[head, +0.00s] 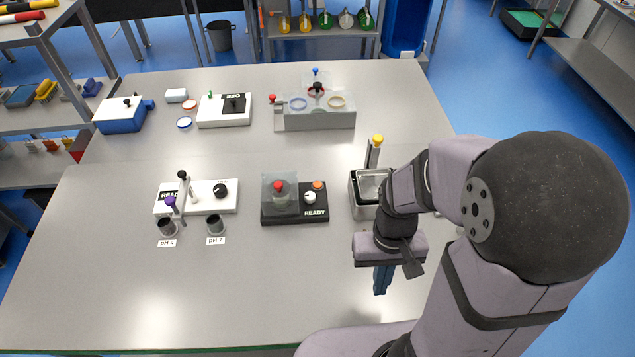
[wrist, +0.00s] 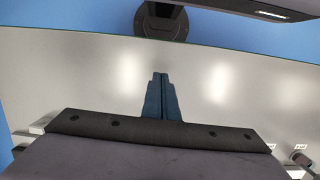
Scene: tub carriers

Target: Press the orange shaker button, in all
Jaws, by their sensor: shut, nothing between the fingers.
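The orange button (head: 318,185) is at the back right of the black shaker unit (head: 294,216) in the middle of the table. The unit's label reads READY. It also has a white knob (head: 309,198) and, on its left, a clear box around a red-capped vessel (head: 278,186). My gripper (head: 383,280) is right of and nearer than the shaker, pointing down above the table, apart from the button. Its blue fingers are together with nothing between them, as the wrist view also shows (wrist: 160,96). The shaker's button is not visible in the wrist view.
A metal bath (head: 358,204) with a yellow-topped part stands right of the shaker, partly behind my arm. A white pH meter (head: 222,204) and two dark cups stand to the left. A grey station (head: 312,120) with rings is behind. The front of the table is clear.

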